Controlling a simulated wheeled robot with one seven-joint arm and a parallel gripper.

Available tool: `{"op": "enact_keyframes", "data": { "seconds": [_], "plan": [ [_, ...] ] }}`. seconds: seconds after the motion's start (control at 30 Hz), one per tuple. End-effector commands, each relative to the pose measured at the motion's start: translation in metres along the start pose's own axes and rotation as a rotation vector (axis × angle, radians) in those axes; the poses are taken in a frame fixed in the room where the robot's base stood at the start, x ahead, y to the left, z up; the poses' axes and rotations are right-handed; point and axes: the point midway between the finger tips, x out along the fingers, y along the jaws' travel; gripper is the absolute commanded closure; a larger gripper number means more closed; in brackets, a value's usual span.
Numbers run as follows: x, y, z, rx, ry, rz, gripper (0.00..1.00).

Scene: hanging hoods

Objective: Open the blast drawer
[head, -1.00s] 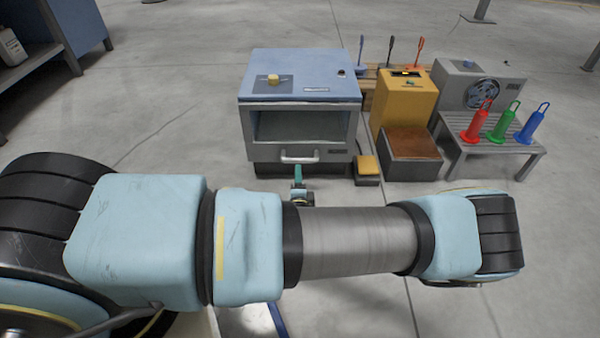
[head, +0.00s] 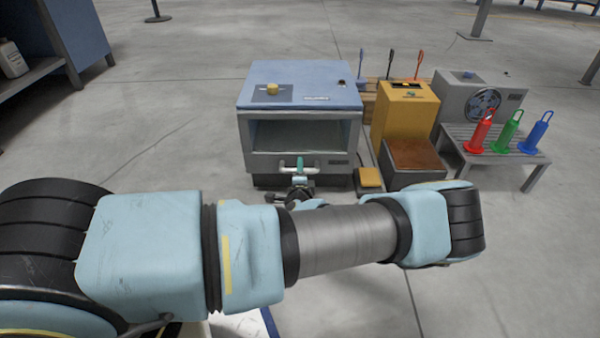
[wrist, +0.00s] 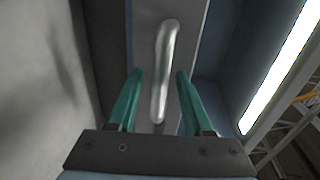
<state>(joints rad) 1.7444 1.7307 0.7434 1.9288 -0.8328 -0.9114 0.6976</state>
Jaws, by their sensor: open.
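The blast drawer is the front of a blue-topped grey cabinet (head: 300,110), with a dark window and a pale bar handle (head: 286,167) low on its front. In the wrist view the silver handle (wrist: 164,70) runs lengthwise between the two green fingers of my gripper (wrist: 158,92). The fingers are apart, one on each side of the handle, with a gap to it visible. In the head view my gripper (head: 299,167) is at the handle and covers part of it. The drawer front looks flush with the cabinet.
A yellow pedal (head: 369,178) sits on the floor right of the cabinet. A yellow box (head: 405,112), a brown-topped block (head: 416,155) and a bench (head: 495,142) with red, green and blue hooked pieces stand further right. Open floor lies left of the cabinet.

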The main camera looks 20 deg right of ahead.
Motion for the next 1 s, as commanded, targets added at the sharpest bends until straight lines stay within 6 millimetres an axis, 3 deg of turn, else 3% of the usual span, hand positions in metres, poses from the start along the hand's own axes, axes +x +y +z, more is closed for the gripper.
{"op": "enact_keyframes", "data": {
  "seconds": [0.13, 0.6, 1.0],
  "plan": [
    [-0.0002, -0.0002, 0.0, 0.0, 0.0, 0.0, 0.49],
    [-0.0005, 0.0, 0.0, -0.001, 0.0, 0.0, 1.0],
    [-0.0006, 0.0001, 0.0, -0.001, 0.0, 0.0, 1.0]
  ]
}}
